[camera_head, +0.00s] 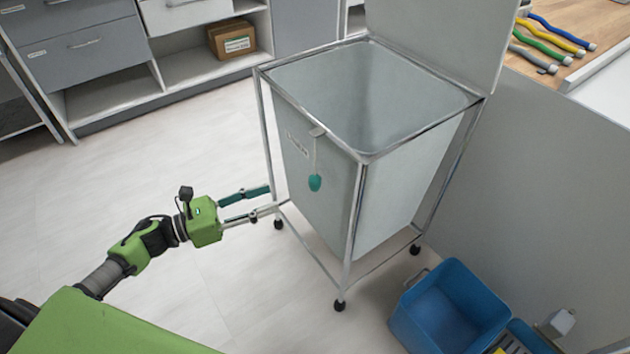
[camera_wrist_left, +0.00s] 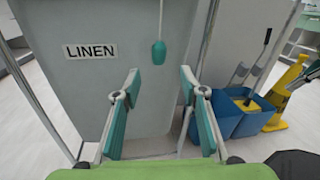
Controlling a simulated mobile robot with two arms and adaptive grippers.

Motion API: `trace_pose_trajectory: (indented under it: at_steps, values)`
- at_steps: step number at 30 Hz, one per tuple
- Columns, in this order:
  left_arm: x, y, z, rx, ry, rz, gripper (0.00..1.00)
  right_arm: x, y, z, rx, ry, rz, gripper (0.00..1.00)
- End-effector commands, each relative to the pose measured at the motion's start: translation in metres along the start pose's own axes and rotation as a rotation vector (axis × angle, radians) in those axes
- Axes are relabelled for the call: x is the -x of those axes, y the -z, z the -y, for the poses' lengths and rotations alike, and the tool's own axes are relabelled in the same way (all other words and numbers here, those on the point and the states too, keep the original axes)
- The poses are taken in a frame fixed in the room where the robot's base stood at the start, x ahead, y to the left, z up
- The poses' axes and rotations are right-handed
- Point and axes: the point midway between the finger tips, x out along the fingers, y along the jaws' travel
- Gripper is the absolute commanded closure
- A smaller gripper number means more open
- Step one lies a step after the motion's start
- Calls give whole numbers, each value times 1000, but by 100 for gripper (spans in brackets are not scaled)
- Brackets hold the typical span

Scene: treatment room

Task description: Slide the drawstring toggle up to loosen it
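The teal drawstring toggle (camera_head: 315,183) hangs on a pale cord from the front of the grey linen bin (camera_head: 400,90). In the left wrist view the toggle (camera_wrist_left: 159,52) hangs above and beyond the fingertips, right of the LINEN label. My left gripper (camera_head: 272,197) is open and empty, its fingers spread near the bin's front left frame post, lower than the toggle and to its left. In the left wrist view the open fingers (camera_wrist_left: 160,78) point at the bin's front panel.
The bin stands in a chrome frame on castors (camera_head: 339,305), its lid (camera_head: 440,35) raised. A blue bucket (camera_head: 450,308) stands at right, with a yellow wet-floor sign (camera_wrist_left: 284,90) beyond. Grey cabinets (camera_head: 90,45) line the back left. The floor left of the bin is clear.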

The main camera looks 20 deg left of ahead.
Motion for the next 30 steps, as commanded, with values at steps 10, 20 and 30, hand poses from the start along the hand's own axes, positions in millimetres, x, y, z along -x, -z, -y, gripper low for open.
trace_pose_trajectory:
  at_steps: [10,20,30]
  values:
    - [-14,-1,-2,-120,-24,-1,61,2,-14,-1,-2,-3,54,100]
    - [-81,-2,-3,-119,-23,0,61,0,-14,-1,-2,-3,53,100]
    - [-129,-1,-4,-116,-24,-2,61,-1,-15,-1,-2,-3,53,100]
